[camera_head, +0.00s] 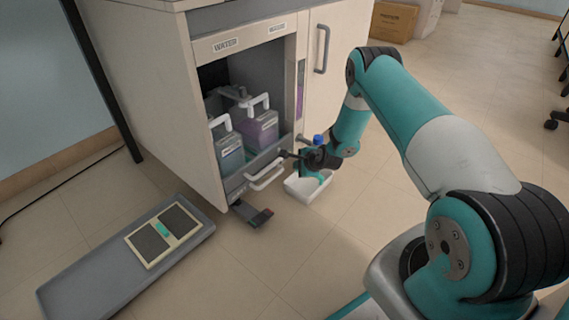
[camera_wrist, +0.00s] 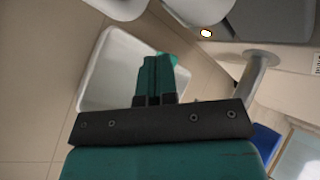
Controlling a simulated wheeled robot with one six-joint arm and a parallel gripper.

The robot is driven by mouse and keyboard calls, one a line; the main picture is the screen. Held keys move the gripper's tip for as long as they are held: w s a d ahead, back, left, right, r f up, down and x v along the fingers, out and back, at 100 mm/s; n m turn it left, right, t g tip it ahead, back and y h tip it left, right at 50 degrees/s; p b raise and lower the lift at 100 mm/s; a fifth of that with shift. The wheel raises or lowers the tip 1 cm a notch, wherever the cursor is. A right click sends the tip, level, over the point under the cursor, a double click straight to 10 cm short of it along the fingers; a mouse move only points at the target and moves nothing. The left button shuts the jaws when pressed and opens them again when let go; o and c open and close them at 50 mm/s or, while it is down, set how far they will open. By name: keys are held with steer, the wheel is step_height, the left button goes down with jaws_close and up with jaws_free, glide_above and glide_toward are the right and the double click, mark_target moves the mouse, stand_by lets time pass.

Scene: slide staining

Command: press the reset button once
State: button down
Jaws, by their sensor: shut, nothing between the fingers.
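I cannot make out a reset button for certain. In the wrist view, a small bright oval with an orange rim (camera_wrist: 206,33) sits on a grey surface at the upper right; no label can be read on it, so I cannot tell whether it is the button. My gripper (camera_wrist: 158,62) is shut and empty, its teal fingers together in front of a white tray. The bright oval is apart from the fingers, above and to their right in the picture. In the head view my gripper (camera_head: 310,171) is beside the cabinet's front, over the white tray; its tips are small there.
The white tray (camera_head: 296,193) is on the floor by the cabinet (camera_head: 158,75). Containers with white handles, one purple (camera_head: 262,133), stand inside the open bay. A dark pedal (camera_head: 248,214) with a red part and a grey platform (camera_head: 88,276) lie nearby.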

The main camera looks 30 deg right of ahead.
steer(key=shift+w+a, duration=0.3)
steer(key=shift+w, duration=0.55)
stand_by(1.5)
steer(key=shift+w+a+b, duration=0.15)
steer(key=shift+w+b, duration=0.15)
steer(key=shift+w, duration=0.1)
steer(key=shift+w+a, duration=0.15)
steer(key=shift+w, duration=0.15)
stand_by(0.5)
steer(key=shift+s, duration=0.1)
steer(key=shift+s+d+p, duration=0.3)
steer(key=shift+s+p, duration=0.1)
steer(key=shift+s, duration=0.2)
steer(key=shift+s+d+p, duration=0.3)
steer(key=shift+s+p, duration=0.15)
steer(key=shift+s, duration=0.35)
steer(key=shift+s+d+p, duration=0.25)
steer(key=shift+s+p, duration=0.2)
steer(key=shift+s, duration=0.3)
steer(key=shift+s+d+p, duration=0.3)
steer(key=shift+s+p, duration=0.15)
steer(key=shift+s, duration=0.35)
